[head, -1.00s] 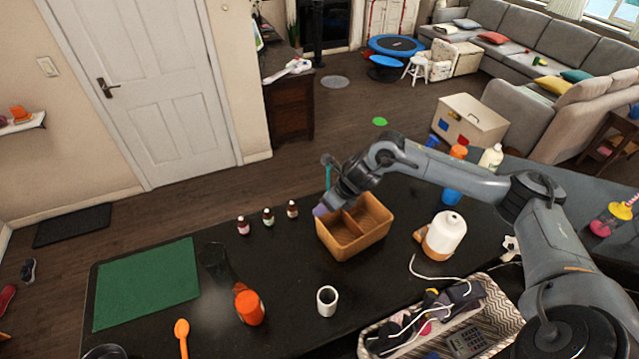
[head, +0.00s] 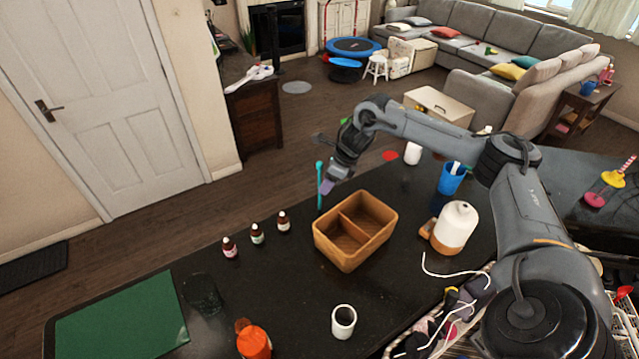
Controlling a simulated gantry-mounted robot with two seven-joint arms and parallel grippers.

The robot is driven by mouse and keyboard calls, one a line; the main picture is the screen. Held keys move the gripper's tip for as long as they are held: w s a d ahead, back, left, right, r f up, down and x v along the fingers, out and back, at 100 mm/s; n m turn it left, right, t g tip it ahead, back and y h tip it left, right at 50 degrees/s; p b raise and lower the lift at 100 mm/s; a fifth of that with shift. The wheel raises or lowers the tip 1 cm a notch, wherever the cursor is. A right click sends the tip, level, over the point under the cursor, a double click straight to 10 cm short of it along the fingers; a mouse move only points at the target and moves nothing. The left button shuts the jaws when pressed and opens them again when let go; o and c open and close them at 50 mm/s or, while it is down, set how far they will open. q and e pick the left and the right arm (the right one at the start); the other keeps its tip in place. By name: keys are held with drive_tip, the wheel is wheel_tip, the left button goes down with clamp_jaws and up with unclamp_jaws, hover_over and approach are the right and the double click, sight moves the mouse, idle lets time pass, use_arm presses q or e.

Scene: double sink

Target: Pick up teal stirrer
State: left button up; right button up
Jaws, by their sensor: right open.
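The teal stirrer (head: 319,172) is a thin upright stick near the far edge of the black counter, behind the left side of the wooden box. What supports its lower end is too dark to tell. My right gripper (head: 328,184) points down just to the right of the stirrer and is open. It looks very close to the stirrer, but I cannot tell whether the stirrer is between the fingers. My left gripper is not in view.
A two-compartment wooden box (head: 355,228) stands just in front of the gripper. Several small dropper bottles (head: 257,234) stand to its left. A white-and-tan bottle (head: 455,228) and blue cup (head: 452,178) stand to its right. The counter before the box is mostly clear, with a white cup (head: 343,321).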

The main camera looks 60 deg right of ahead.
drive_tip(key=p+x, duration=0.1)
drive_tip(key=x, duration=0.3)
drive_tip(key=shift+s+f+p, duration=0.15)
drive_tip(key=shift+f+p, duration=0.15)
drive_tip(key=shift+p, duration=0.05)
drive_tip(key=shift+f, duration=0.45)
clamp_jaws()
